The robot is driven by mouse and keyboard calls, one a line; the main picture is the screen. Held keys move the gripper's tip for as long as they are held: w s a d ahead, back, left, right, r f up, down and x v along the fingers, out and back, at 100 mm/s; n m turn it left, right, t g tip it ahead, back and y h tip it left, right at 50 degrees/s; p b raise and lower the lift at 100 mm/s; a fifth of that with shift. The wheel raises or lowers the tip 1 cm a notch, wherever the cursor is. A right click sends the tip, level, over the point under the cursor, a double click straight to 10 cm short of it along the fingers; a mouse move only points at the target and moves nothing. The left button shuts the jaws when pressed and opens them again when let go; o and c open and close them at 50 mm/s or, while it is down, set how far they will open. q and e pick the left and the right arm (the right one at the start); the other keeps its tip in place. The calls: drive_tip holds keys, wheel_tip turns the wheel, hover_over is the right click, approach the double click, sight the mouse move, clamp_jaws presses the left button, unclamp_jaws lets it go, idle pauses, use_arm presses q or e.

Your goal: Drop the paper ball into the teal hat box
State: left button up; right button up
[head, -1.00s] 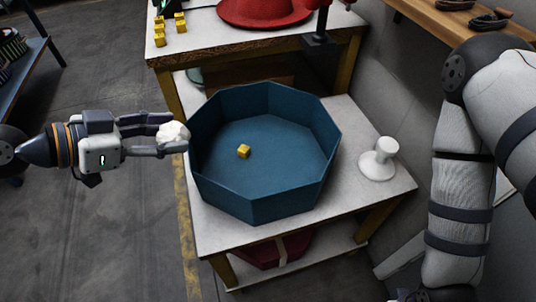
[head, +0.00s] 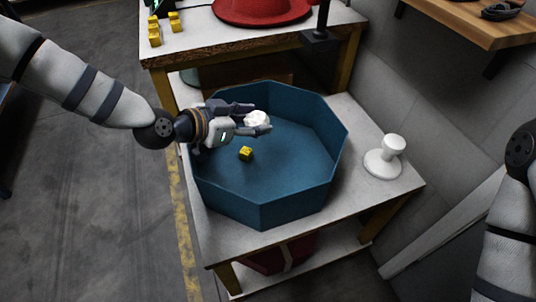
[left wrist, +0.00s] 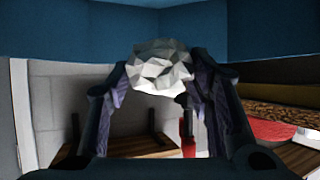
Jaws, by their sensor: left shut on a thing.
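The teal hat box (head: 262,214) is an open eight-sided box on the white table. My left gripper (head: 258,122) reaches in from the left over the box's near-left wall and is shut on the white crumpled paper ball (head: 257,118). The ball appears over the box opening, toward its back half. In the left wrist view the faceted paper ball (left wrist: 160,66) sits between the two fingertips, with teal wall behind it. My right gripper is not in view; only part of my right arm shows at the right edge.
A small yellow cube (head: 246,153) lies on the box floor. A white knobbed stand (head: 384,160) stands on the table right of the box. A red hat (head: 262,10) and several yellow cubes are on the higher bench behind. A wooden shelf (head: 470,22) is at upper right.

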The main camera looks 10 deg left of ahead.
use_arm(q)
drive_tip(key=shift+f, duration=0.65)
drive_tip(key=shift+r, duration=0.25)
drive_tip(key=o, duration=0.8)
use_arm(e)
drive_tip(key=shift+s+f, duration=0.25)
use_arm(q)
drive_tip(key=v, duration=1.2)
